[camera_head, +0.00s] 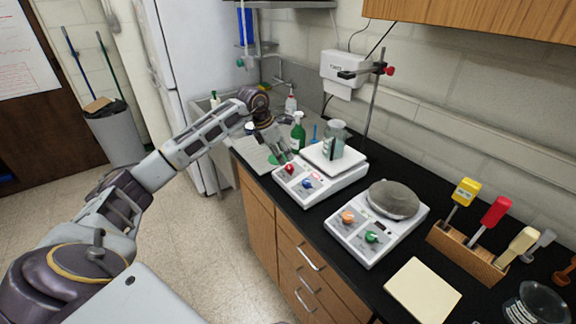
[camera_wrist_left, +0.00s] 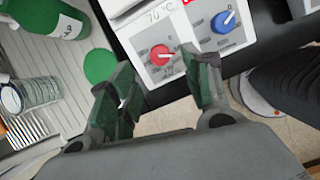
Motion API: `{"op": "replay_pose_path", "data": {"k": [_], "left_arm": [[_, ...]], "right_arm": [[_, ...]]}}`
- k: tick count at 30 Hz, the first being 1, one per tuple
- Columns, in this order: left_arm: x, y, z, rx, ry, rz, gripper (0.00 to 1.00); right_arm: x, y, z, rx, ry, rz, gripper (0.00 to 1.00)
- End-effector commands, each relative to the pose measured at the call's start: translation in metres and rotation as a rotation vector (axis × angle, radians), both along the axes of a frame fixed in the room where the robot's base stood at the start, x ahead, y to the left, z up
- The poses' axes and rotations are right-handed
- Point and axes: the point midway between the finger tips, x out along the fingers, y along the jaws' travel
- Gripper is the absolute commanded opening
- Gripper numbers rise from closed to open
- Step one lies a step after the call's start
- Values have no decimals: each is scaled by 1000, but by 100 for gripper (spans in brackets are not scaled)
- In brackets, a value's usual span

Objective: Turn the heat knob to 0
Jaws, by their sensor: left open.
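A white hot plate (camera_head: 322,192) on the black counter has a red knob (camera_head: 289,169) and a blue knob (camera_head: 307,183) on its front panel. In the left wrist view the red knob (camera_wrist_left: 161,55) sits below a "70 °C" reading, and the blue knob (camera_wrist_left: 224,22) is to its right. The knob captions are too small to read, so I cannot tell for sure which is heat. My left gripper (camera_head: 279,154) is open at the panel's left end. In its wrist view the fingertips (camera_wrist_left: 166,70) lie either side of the red knob, seemingly not touching it. My right gripper is not in view.
A glass jar (camera_head: 335,137) stands on the hot plate, with a green bottle (camera_head: 298,132) behind. A second hot plate (camera_head: 385,240) with orange and green knobs carries a grey mantle (camera_head: 393,199). A wooden rack (camera_head: 465,252) of tools is at right. A sink drainboard (camera_head: 255,151) lies left.

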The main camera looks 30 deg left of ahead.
Motion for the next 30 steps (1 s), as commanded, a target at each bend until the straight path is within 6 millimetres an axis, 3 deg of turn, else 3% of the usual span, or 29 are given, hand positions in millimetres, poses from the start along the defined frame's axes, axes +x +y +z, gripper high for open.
{"op": "replay_pose_path", "data": {"k": [15,30], "left_arm": [[21,-12,-58,-2,1,0,49],[25,-14,-69,-1,-1,0,49]], "right_arm": [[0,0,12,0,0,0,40],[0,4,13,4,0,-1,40]]}}
